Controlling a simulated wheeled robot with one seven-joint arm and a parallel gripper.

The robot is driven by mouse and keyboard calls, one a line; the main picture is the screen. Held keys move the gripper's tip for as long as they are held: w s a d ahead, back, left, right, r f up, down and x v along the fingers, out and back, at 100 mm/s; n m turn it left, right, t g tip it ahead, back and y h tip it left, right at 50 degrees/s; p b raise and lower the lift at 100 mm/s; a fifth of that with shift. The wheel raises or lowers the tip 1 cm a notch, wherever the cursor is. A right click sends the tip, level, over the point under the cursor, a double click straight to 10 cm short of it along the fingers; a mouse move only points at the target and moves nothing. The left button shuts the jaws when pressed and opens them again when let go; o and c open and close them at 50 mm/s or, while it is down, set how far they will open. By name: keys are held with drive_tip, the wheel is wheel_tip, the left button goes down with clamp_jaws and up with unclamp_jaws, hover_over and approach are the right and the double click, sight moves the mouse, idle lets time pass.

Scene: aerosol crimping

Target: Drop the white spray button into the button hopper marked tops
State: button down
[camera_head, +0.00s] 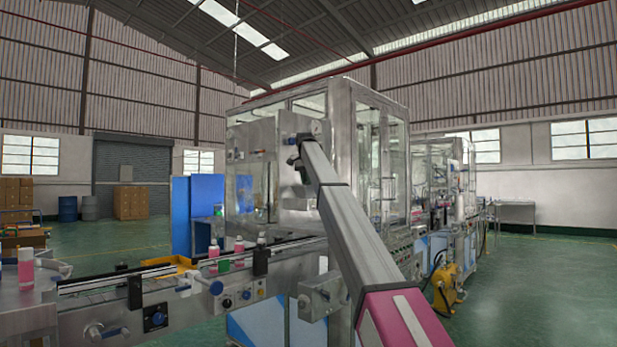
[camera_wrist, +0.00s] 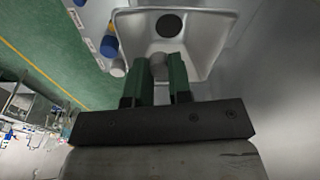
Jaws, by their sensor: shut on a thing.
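In the wrist view, my gripper (camera_wrist: 160,62) has its two green fingers shut on a small pale piece, the white spray button (camera_wrist: 158,67), which looks grey in the shade. The button hopper (camera_wrist: 205,27), a white open bin with sloping walls and a dark round opening (camera_wrist: 168,25) in its floor, lies just past the fingertips. The fingertips and the button overlap the hopper's near side in this view. I cannot tell their height above it. No tops marking is readable. I cannot make out the gripper or the button in the head view.
Blue and white knobs (camera_wrist: 108,46) stick out from a panel left of the hopper. In the head view, a conveyor (camera_head: 95,284) carries pink and green bottles (camera_head: 239,250) toward a glazed machine (camera_head: 365,150). A yellow unit (camera_head: 445,285) stands on the right. Green floor lies open beyond.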

drive_tip(key=shift+f, duration=0.25)
drive_tip(key=c, duration=1)
unclamp_jaws()
drive_tip(key=shift+o, duration=0.2)
drive_tip(key=shift+r, duration=0.1)
